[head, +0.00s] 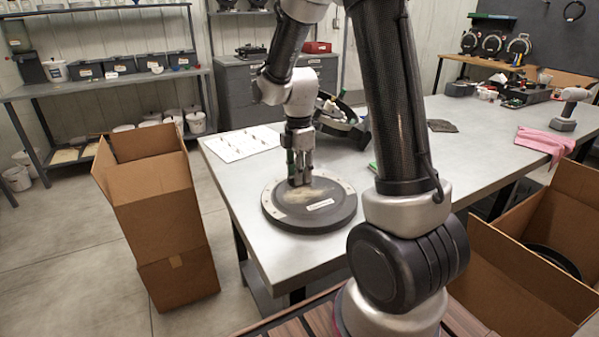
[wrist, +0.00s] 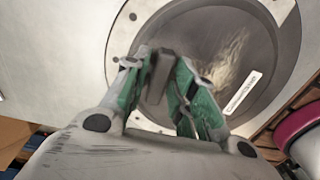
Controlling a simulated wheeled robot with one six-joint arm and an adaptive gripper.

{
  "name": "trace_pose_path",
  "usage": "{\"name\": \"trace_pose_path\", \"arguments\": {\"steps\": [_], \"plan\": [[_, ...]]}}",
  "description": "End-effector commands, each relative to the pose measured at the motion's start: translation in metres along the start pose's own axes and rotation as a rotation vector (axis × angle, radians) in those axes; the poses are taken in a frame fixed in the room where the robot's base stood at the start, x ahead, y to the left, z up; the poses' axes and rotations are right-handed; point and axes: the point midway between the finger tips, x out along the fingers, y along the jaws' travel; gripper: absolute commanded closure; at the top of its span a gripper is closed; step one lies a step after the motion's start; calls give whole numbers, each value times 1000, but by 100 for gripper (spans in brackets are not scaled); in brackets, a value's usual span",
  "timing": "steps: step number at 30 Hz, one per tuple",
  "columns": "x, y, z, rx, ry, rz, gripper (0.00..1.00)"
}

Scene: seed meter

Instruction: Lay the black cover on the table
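The black cover (head: 300,196) is a round dark disc with a pale dusty patch and a white label. It lies within a light bolted ring on the round dark seed meter (head: 335,221), on the near left part of the grey table (head: 292,255). The wrist view shows the cover (wrist: 215,35) from above. My gripper (head: 299,182) points down at it. In the wrist view its green-padded fingers (wrist: 160,72) stand on both sides of the cover's upright dark grip and appear to touch it. The fingers hide part of the cover.
A pink cloth (head: 545,141) and drill (head: 569,108) lie at right. Cardboard boxes (head: 160,215) stand left and right (head: 505,275). The table's left front is bare.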

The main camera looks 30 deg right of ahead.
Motion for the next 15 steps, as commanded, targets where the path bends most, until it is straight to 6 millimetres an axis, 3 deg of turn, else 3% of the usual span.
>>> {"name": "trace_pose_path", "arguments": {"steps": [10, 15], "plan": [[-2, 0, 0, 0, 0, 1, 63], [-21, 1, 0, 0, 0, 5, 63]]}}
